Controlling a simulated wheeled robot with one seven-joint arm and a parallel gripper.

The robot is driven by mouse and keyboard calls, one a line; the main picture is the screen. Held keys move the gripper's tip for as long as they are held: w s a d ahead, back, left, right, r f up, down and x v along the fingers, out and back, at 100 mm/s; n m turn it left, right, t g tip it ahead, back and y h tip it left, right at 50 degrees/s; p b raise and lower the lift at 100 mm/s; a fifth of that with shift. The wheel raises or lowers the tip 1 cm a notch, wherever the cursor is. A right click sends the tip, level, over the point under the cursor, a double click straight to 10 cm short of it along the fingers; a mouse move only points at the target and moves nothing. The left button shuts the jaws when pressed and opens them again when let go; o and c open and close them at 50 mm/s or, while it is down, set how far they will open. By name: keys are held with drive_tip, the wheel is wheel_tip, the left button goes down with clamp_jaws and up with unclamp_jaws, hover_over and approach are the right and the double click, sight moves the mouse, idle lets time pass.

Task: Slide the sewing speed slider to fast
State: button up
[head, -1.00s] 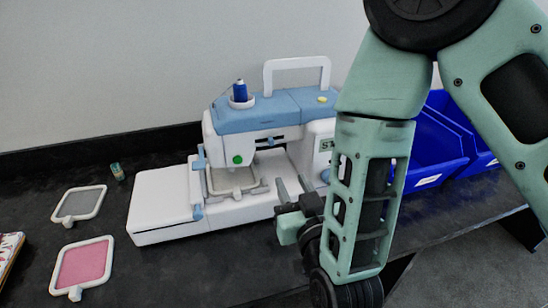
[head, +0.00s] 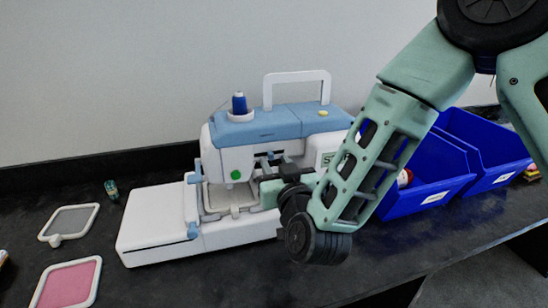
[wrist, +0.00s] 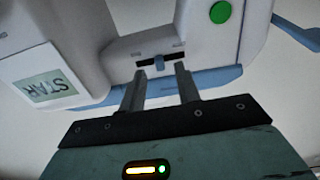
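The white and blue sewing machine (head: 262,126) stands on the dark table in the head view. The speed slider is a small blue knob (wrist: 159,62) in a dark horizontal slot, near the middle of that slot in the wrist view. My gripper (wrist: 160,71) is open and empty, with its two fingertips just short of the slider and the knob lined up between them. Contact cannot be told. In the head view my gripper (head: 262,170) is in front of the machine's upper body and partly covers it.
A green button (wrist: 220,12) and a display panel (wrist: 45,87) flank the slider. Blue bins (head: 430,185) stand on the right behind my arm. Hoops, one with pink cloth (head: 68,284), and a small spool (head: 111,189) lie on the left. The table front is clear.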

sight(284, 151)
drive_tip(key=shift+x, duration=1.05)
clamp_jaws()
drive_tip(key=shift+w+d+b, duration=0.2)
drive_tip(key=shift+d, duration=0.6)
drive_tip(key=shift+w+d+b, duration=0.2)
drive_tip(key=shift+w+d, duration=0.05)
drive_tip(key=shift+d, duration=0.6)
unclamp_jaws()
drive_tip(key=shift+d, duration=0.1)
